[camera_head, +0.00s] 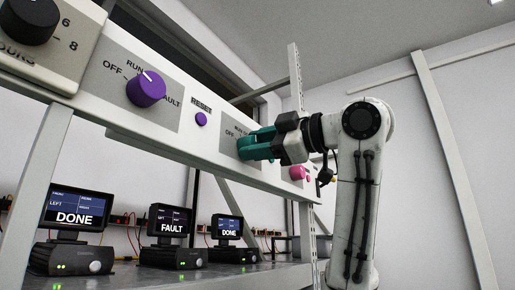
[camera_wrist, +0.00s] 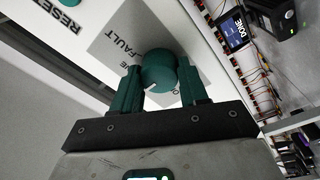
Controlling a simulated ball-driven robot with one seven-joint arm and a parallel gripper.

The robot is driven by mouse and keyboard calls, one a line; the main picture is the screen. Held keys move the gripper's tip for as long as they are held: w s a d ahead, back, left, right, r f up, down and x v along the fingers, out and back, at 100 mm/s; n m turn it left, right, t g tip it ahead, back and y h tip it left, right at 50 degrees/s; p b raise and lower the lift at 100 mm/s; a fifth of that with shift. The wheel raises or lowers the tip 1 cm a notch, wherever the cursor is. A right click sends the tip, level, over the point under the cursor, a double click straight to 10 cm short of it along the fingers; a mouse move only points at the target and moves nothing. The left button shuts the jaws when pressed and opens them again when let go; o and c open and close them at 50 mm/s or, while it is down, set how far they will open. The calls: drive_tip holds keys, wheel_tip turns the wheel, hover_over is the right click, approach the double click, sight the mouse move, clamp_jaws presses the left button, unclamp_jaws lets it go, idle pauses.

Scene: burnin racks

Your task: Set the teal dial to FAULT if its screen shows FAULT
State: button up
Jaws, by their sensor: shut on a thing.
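The teal dial (camera_wrist: 160,70) sits on a grey label plate on the white rail, between my gripper's teal fingers in the wrist view. Its white pointer line faces lower left in that view, away from the FAULT lettering at upper left. My gripper (camera_head: 262,143) is shut on the dial; in the head view its teal fingers largely cover the dial. The right screen (camera_head: 229,228) reads DONE, and a screen reading DONE (camera_wrist: 234,32) shows near the dial in the wrist view. The middle screen (camera_head: 171,220) reads FAULT and the left screen (camera_head: 75,207) reads DONE.
A purple dial (camera_head: 146,88) and purple reset button (camera_head: 201,119) are left of my gripper. A black dial (camera_head: 29,20) is at far left. A pink dial (camera_head: 297,173) is close below right of my gripper. A rack post (camera_head: 38,180) stands at left.

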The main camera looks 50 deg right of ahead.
drive_tip(key=shift+f+m, duration=0.15)
drive_tip(key=shift+m, duration=0.85)
drive_tip(key=o, duration=1.1)
drive_tip(key=shift+c, duration=0.2)
drive_tip(key=shift+s+b, duration=0.1)
drive_tip(key=shift+b, duration=0.2)
drive_tip(key=s+b, duration=0.3)
drive_tip(key=s, duration=0.7)
drive_tip(key=shift+s+d+f, duration=0.25)
drive_tip(key=shift+d+f, duration=0.05)
drive_tip(key=shift+f, duration=0.1)
